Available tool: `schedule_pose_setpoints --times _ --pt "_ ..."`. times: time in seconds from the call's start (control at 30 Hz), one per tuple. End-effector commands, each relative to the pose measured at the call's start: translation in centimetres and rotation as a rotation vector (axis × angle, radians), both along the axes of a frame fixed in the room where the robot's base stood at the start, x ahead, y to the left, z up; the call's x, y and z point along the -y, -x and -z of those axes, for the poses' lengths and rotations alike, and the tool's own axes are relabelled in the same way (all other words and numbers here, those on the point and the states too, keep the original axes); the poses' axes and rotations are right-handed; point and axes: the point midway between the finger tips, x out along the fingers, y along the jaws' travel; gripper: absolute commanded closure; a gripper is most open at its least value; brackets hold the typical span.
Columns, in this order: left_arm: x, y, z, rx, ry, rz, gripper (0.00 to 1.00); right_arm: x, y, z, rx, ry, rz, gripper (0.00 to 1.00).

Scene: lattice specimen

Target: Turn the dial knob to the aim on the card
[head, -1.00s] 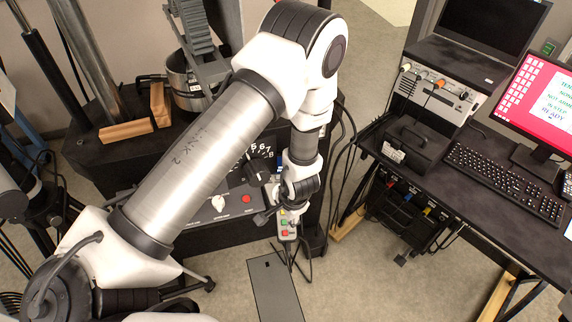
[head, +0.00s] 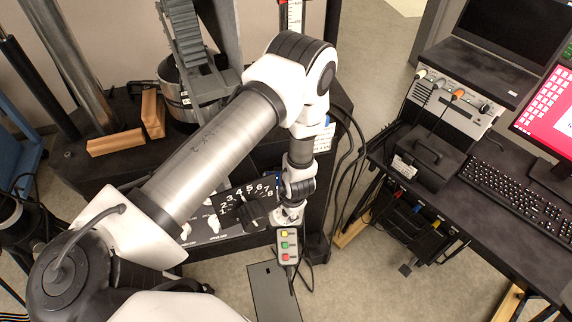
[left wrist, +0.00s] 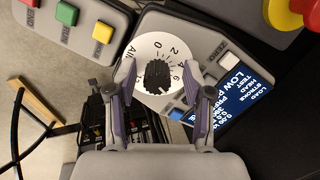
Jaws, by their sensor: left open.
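In the left wrist view a black ribbed knob (left wrist: 157,75) sits in the middle of a white dial (left wrist: 150,46) marked with numbers including 0, 2, 4 and 6. The dial is on a grey box beside a blue screen (left wrist: 228,98). My left gripper (left wrist: 158,71) is open, with one finger on each side of the knob and gaps between. In the head view my left gripper (head: 290,212) shows small at the arm's end, and the white dial is hidden there. A white card with small print (head: 324,138) is behind my arm, unreadable. My right gripper is not in view.
A control pendant (head: 287,245) with yellow, green and red buttons hangs close to my gripper. A black panel numbered 1 to 8 has another black knob (head: 252,214). Cables hang to the right. A desk with a keyboard (head: 512,195) stands at the right.

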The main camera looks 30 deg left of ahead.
Motion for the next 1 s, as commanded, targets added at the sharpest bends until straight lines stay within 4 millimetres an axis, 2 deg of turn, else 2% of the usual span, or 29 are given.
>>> schedule_pose_setpoints --times 0.17,0.2,0.27,0.3,0.33,0.77,1.0 --pt "0.00 -0.03 0.05 0.001 0.000 0.000 0.49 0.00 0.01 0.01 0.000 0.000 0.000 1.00" --pt "0.00 -0.03 0.04 0.001 0.000 0.000 0.56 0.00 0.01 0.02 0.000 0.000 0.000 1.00" --pt "0.00 -0.03 0.04 0.001 0.000 0.000 0.77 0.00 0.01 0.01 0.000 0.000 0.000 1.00" --pt "0.01 -0.03 0.03 0.000 0.000 0.001 0.91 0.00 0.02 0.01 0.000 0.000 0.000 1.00" --pt "0.01 -0.02 0.03 0.000 0.000 0.001 1.00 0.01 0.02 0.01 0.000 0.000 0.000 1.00" --pt "0.03 0.06 0.16 0.000 0.003 -0.009 1.00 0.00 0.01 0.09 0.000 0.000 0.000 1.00" --pt "0.04 0.09 0.21 0.014 0.015 -0.084 1.00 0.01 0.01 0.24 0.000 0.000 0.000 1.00"
